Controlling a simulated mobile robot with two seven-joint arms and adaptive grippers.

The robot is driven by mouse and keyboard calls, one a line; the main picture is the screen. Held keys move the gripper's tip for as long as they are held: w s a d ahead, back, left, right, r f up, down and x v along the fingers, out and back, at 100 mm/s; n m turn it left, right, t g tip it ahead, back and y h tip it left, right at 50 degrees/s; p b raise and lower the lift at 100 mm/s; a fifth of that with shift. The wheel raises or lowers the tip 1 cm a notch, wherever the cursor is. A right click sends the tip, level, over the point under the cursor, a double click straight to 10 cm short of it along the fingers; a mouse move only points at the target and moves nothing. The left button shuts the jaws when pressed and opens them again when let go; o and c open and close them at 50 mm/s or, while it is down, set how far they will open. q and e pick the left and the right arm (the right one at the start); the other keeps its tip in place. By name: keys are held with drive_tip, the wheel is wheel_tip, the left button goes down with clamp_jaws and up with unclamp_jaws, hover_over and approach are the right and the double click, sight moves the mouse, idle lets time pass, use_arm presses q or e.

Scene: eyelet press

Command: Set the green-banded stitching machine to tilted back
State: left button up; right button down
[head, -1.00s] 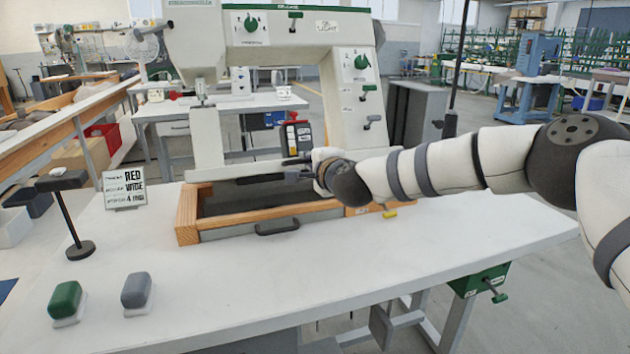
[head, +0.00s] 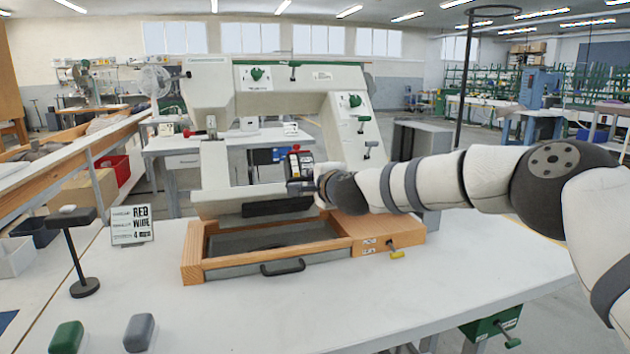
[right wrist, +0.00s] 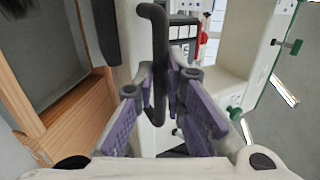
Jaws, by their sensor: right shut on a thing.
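The green-banded stitching machine (head: 225,105) stands over a wooden-framed bed (head: 192,258) on the white table. Its body leans back, and its lower arm is raised clear of the open frame, with a dark part showing beneath. My right gripper (head: 308,186) is at the machine's lower middle in the head view. In the right wrist view the purple fingers of my right gripper (right wrist: 163,100) are shut on a dark bent handle (right wrist: 158,45). My left gripper is not in view.
A label sign (head: 131,226) and a small black stand (head: 78,250) are at the left. A green button (head: 67,338) and a grey button (head: 139,332) are at the front. A yellow-tipped lever (head: 396,254) sticks out of the wooden frame.

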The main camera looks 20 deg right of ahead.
drive_tip(key=shift+w+d+r, duration=0.1)
drive_tip(key=shift+d+r, duration=0.05)
drive_tip(key=shift+r, duration=0.6)
drive_tip(key=c, duration=1.8)
unclamp_jaws()
drive_tip(key=shift+o, duration=0.7)
drive_tip(key=shift+w+f, duration=0.1)
drive_tip(key=shift+f, duration=0.2)
drive_tip(key=shift+f, duration=0.15)
drive_tip(key=v, duration=1.2)
